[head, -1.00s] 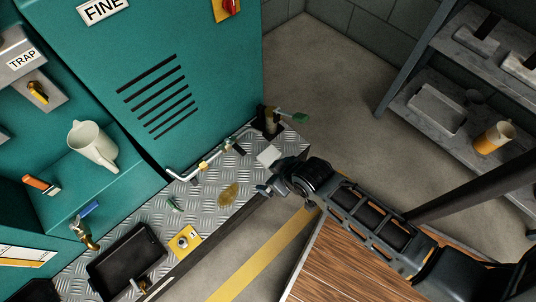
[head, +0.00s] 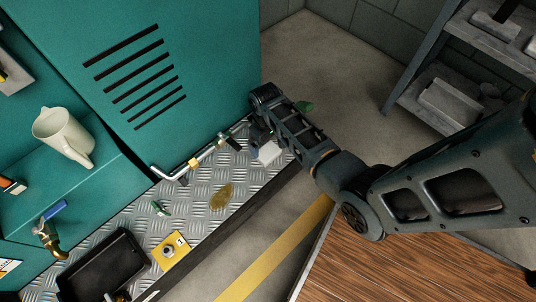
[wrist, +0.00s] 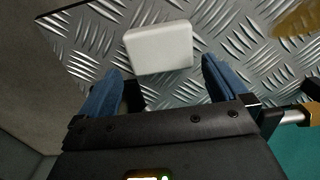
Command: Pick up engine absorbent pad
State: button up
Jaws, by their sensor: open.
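The absorbent pad, a small white block-like pad (head: 268,152), lies on the diamond-plate deck near its far right end in the head view. In the wrist view the pad (wrist: 158,47) lies flat just ahead of my gripper (wrist: 161,80). The two blue fingertips are spread wide, one toward each side of the pad, with nothing between them. The pad is beyond the tips in the picture, and I see no contact. In the head view my arm partly hides the gripper beside the pad.
A bent metal pipe (head: 182,172) with brass fittings runs along the teal cabinet (head: 190,60). A yellow-brown stain (head: 222,197), a green scrap (head: 160,208), a yellow plate (head: 170,251) and a black tray (head: 103,268) are on the deck (head: 200,215). The deck's edge lies close to the pad.

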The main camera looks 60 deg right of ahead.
aim_at(266, 149)
notch_tip(266, 149, down, 5)
jog(key=b, duration=0.3)
jog(key=shift+a, duration=0.1)
jog(key=c, duration=0.7)
jog(key=shift+o, duration=0.2)
notch_tip(266, 149, up, 10)
jog(key=p, duration=0.5)
